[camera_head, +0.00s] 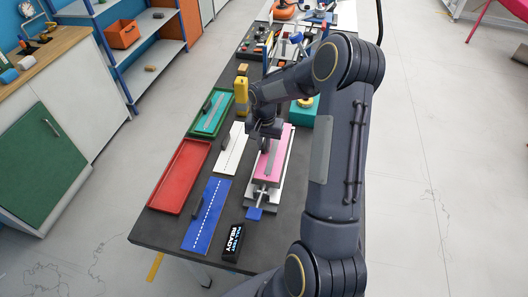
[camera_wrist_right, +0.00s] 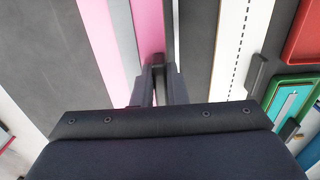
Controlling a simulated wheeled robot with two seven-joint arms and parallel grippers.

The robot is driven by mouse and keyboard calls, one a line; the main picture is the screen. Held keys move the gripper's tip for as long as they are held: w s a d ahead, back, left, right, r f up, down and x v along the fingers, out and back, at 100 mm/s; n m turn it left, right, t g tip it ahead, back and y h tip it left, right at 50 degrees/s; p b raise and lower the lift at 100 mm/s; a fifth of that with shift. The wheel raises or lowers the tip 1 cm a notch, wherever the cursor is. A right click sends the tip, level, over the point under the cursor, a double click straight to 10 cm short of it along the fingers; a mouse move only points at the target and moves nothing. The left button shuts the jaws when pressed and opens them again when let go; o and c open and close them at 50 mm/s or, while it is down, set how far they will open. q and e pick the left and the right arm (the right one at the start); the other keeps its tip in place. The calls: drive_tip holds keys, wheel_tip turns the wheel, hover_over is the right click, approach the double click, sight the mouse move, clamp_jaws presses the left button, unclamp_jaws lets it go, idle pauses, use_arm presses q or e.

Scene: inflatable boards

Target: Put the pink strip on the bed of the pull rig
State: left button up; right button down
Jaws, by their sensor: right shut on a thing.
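The pink strip (camera_head: 280,140) has a grey band along its middle and is over the white bed of the pull rig (camera_head: 262,197). I cannot tell whether it rests on the bed or hangs just above it. My right gripper (camera_head: 264,145) is shut on the strip near its left long edge. In the right wrist view the fingers (camera_wrist_right: 158,80) are closed at the edge of the pink strip (camera_wrist_right: 147,28); the arm hides part of the grip. The rig has a blue end piece (camera_head: 254,213) at its near end. My left gripper is not in view.
Left of the rig lie a white board (camera_head: 232,158), a blue board (camera_head: 213,205) with a dashed line, a red tray (camera_head: 180,178) and a green tray (camera_head: 197,122). Tools crowd the table's far end.

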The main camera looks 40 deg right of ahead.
drive_tip(key=shift+w+d+f, duration=0.25)
drive_tip(key=shift+w+f, duration=0.05)
drive_tip(key=shift+f, duration=0.15)
drive_tip(key=shift+w+d+f, duration=0.2)
drive_tip(key=shift+w+f, duration=0.05)
drive_tip(key=shift+f, duration=0.15)
drive_tip(key=shift+w+d+f+b, duration=0.15)
drive_tip(key=shift+f+b, duration=0.9)
drive_tip(key=shift+f, duration=0.65)
drive_tip(key=shift+f, duration=0.1)
drive_tip(key=c, duration=1.9)
unclamp_jaws()
drive_tip(key=shift+f, duration=0.1)
drive_tip(key=o, duration=0.4)
drive_tip(key=shift+o, duration=0.2)
